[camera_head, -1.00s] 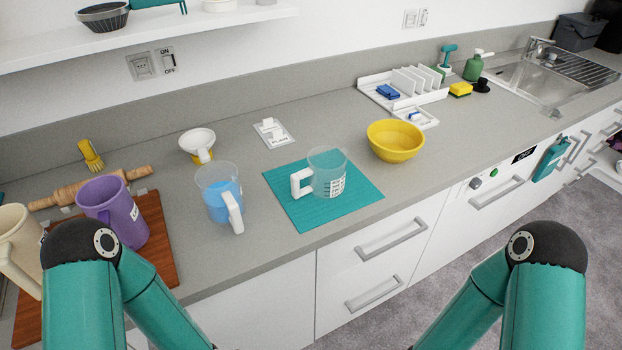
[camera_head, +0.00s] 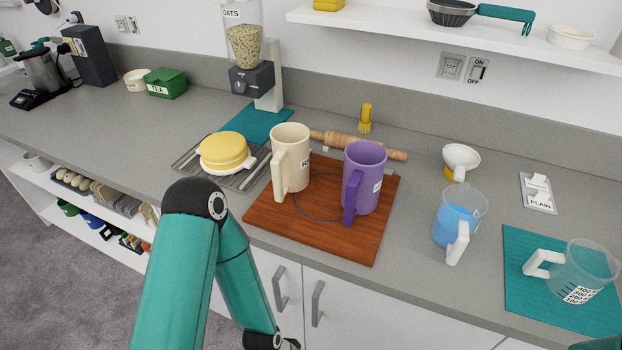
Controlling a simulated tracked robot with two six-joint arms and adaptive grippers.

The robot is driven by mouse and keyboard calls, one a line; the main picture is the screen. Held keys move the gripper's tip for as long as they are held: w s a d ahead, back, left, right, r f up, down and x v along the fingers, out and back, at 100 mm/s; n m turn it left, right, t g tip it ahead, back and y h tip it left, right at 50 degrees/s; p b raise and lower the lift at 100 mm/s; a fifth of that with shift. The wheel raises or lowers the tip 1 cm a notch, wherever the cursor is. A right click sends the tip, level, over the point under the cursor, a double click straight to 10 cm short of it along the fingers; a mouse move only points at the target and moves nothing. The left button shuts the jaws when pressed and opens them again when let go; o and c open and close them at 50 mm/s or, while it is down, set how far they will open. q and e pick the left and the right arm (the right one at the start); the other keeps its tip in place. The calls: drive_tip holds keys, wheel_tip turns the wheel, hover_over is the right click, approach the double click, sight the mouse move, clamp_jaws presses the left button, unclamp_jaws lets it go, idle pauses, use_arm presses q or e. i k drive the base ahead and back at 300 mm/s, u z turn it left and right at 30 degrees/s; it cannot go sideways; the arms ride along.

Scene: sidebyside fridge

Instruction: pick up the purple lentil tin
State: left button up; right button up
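The purple tin (camera_head: 364,178) is a tall container with a handle toward me and a white label, partly visible, on its right side. It stands upright on the right part of a brown wooden board (camera_head: 330,243). A cream container (camera_head: 290,152) of similar shape, with a partly hidden label, stands to its left on the same board. My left arm rises in front of the counter, left of the board, and bends down to the bottom edge; its gripper fingers are out of the picture. My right gripper is out of view. Nothing touches the purple tin.
A yellow round object (camera_head: 224,152) is at left. The shelf (camera_head: 400,28) overhangs behind.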

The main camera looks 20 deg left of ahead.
sight(364, 161)
drive_tip(key=z, duration=1.55)
drive_tip(key=i, duration=0.1)
drive_tip(key=u, duration=3)
drive_tip(key=k, duration=1.9)
drive_tip(key=z, duration=0.85)
drive_tip(key=i, duration=1)
drive_tip(key=u, duration=0.05)
